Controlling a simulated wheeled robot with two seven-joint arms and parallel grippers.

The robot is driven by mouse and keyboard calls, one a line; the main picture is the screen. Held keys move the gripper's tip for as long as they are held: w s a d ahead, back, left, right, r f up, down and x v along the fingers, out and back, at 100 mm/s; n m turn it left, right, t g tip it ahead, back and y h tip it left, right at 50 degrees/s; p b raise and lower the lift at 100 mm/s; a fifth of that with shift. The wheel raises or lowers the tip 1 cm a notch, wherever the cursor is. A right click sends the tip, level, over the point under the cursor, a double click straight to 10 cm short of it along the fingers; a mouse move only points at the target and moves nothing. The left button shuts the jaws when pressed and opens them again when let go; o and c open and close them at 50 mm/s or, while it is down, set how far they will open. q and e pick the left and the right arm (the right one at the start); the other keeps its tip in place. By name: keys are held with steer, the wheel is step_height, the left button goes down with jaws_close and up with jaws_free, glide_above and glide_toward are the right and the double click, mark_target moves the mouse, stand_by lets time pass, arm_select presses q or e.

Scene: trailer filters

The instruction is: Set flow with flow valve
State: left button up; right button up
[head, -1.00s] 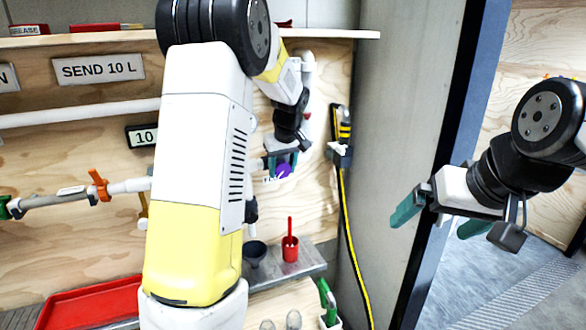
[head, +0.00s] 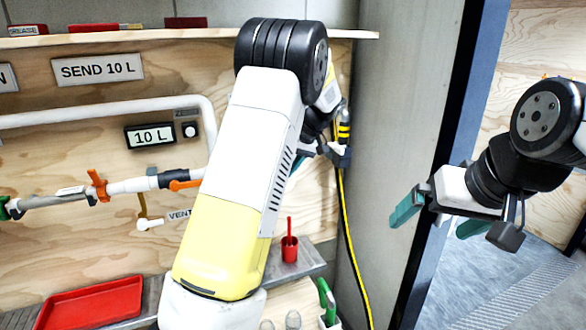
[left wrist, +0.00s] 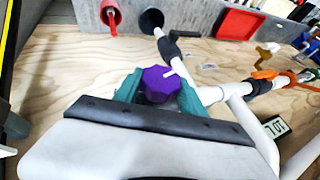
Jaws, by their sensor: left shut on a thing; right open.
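The purple knob (left wrist: 160,83) of the flow valve shows in the left wrist view, on the white piping. The teal fingers of my left gripper (left wrist: 161,90) are on both sides of it and shut on it. A small white pointer (left wrist: 170,73) shows at the knob. In the head view my left arm hides the knob and most of that gripper; only a bit of teal shows beside the arm. My right gripper (head: 438,217) is open and empty at the right, in front of the door edge.
A display (head: 150,136) reads 10 L. Orange valve handles (head: 98,186) sit on the pipe at the left. A red tray (head: 92,303), a red cup (head: 289,249) and a yellow-black hose (head: 346,225) are nearby. A grey wall panel (head: 398,120) stands at the right.

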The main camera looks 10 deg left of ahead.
arm_select(q)
steer(key=o, duration=1.4)
steer(key=v, duration=0.8)
steer(key=shift+f, duration=0.1)
steer(key=s+m+t+h, duration=0.1)
steer(key=s+m+h, duration=0.1)
steer(key=s, duration=0.8)
steer(key=s+r+m+t+h, duration=0.1)
steer(key=s+m+t+h, duration=0.1)
steer(key=s, duration=0.9)
steer(key=s+r+m+t+h, duration=0.1)
steer(key=s+h, duration=0.3)
steer(key=s, duration=0.7)
steer(key=shift+s+d+m+t, duration=0.3)
steer(key=shift+m+t, duration=0.1)
steer(key=shift+m, duration=0.3)
